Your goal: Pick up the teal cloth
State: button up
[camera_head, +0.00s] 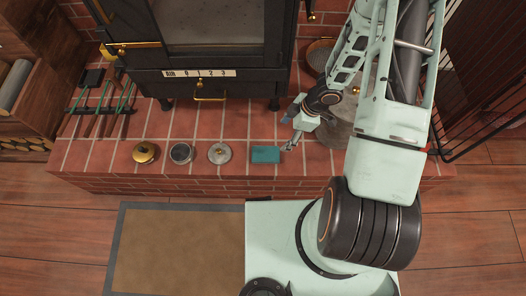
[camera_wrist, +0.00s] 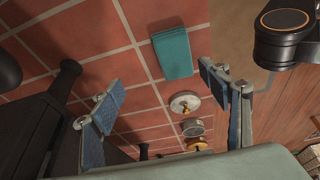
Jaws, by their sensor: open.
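The teal cloth (camera_head: 265,154) lies folded flat on the brick hearth, at the right end of a row of small objects. It also shows in the wrist view (camera_wrist: 172,54), at the upper middle, beyond the fingers. My gripper (camera_head: 289,146) is just to the right of the cloth in the head view and looks apart from it. In the wrist view my gripper (camera_wrist: 158,98) has its two blue-padded fingers wide apart, with nothing between them but a view of the hearth.
Left of the cloth stand a silver lidded piece (camera_head: 220,153), a dark round tin (camera_head: 181,153) and a brass pot (camera_head: 145,153). A black stove (camera_head: 210,60) rises behind. Fire tools (camera_head: 100,108) lie at the left. A grey bucket (camera_head: 342,132) stands behind my arm.

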aim_at(267, 153)
jog(key=shift+y, duration=0.4)
jog(key=a+f+b, duration=0.1)
jog(key=f, duration=0.1)
jog(key=s+a+f+b, duration=0.1)
jog(key=f, duration=0.1)
jog(key=a+f+b, duration=0.1)
jog(key=f, duration=0.1)
jog(key=shift+s+a+b, duration=0.25)
jog(key=shift+s+b, duration=0.05)
jog(key=shift+b, duration=0.05)
jog(key=b+x, duration=0.5)
jog(key=b, duration=0.1)
jog(key=shift+s+a+f+b, duration=0.2)
jog(key=shift+a+f+b, duration=0.1)
jog(key=shift+a, duration=0.1)
jog(key=shift+r, duration=0.1)
jog(key=shift+f, duration=0.25)
jog(key=shift+c, duration=0.3)
jog(key=c, duration=1.3)
